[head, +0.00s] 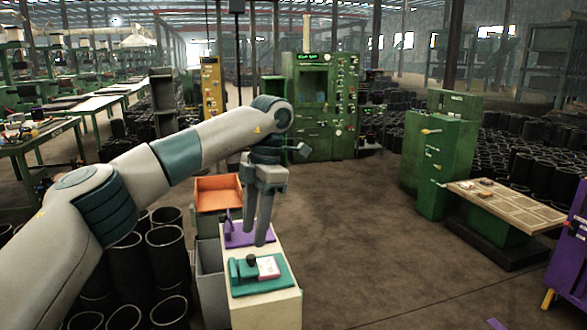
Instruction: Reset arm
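My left arm reaches in from the left, and its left gripper (254,238) points down over a small cream-topped stand (287,306). Its two fingers look parted, with a narrow gap and nothing seen between them. The fingers hang in front of a purple fixture (236,239) on the stand and partly hide it. A teal fixture (242,288) with a white and pink block (268,267) sits nearer on the same stand. Whether the fingertips touch anything there cannot be told. My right gripper is not in view.
An orange tray (218,188) stands behind the stand, and a grey bin (209,285) is at its left. Black rubber sleeves (167,250) crowd the left. Green machines (322,120) stand at the back. A low table (510,205) is at the right. The middle floor is clear.

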